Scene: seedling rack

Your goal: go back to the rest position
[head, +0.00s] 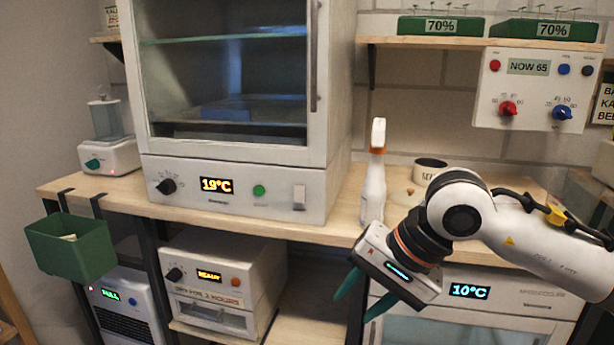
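My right gripper (353,307) hangs in front of the wooden bench, below its front edge, with its fingers pointing down and to the left. Its two teal fingers are apart with nothing visible between them. My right arm comes in from the right and covers part of the bench top. My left gripper is not in view.
A white spray bottle (374,185) stands on the bench (335,212) just behind my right gripper. A mug (429,170) is beside it. A glass-fronted cabinet (240,155) stands left. A green bin (70,252) hangs off the bench's left end. Lower units (215,280) stand below.

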